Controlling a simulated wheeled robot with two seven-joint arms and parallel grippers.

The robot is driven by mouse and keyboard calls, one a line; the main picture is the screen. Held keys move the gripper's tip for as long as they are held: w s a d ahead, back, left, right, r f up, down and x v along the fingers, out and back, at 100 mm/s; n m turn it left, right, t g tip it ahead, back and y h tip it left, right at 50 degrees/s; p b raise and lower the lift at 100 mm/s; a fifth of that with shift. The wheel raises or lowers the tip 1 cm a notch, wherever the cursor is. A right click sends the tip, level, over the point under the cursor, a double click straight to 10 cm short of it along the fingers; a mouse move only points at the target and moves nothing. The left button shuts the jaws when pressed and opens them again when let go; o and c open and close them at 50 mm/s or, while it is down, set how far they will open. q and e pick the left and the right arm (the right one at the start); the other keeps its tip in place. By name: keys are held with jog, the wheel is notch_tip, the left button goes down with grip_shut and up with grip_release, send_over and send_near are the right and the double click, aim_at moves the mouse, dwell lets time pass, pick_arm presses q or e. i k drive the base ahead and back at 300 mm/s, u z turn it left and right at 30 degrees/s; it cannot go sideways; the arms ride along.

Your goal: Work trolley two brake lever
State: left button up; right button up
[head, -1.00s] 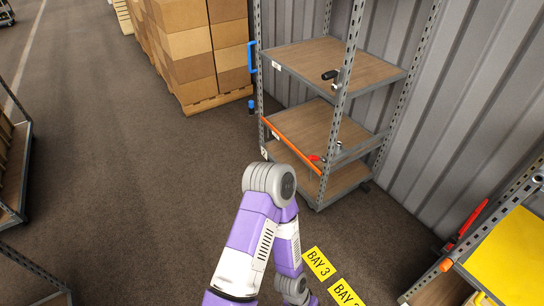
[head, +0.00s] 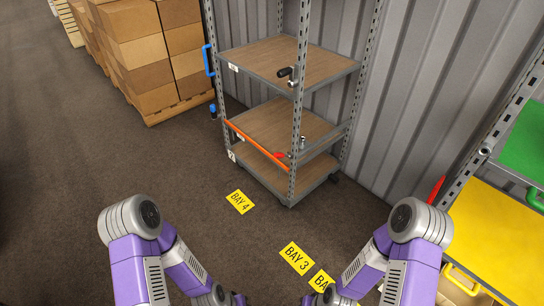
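A grey metal trolley (head: 297,130) with wooden decks stands against the corrugated wall, over by the BAY 4 floor label. It has a blue handle (head: 208,60) at its left, an orange bar (head: 258,146) across the front and a black-gripped crank (head: 286,72) on the near post. A small red lever (head: 281,155) shows by the lower deck. Another red lever (head: 436,189) stands up by the trolley at the right. I cannot read the trolley numbers. Both my arms come in at the bottom, short of the trolleys; both grippers are out of view below.
Yellow floor labels BAY 4 (head: 239,202) and BAY 3 (head: 297,257) lie before the trolleys. The right trolley carries a yellow panel (head: 500,235) and a green one (head: 524,140). Stacked cartons (head: 150,50) stand on a pallet at the back left. The floor at left is clear.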

aim_at(277, 155)
jog(key=u, duration=0.25)
jog(key=i, duration=1.25)
jog(key=u, duration=0.05)
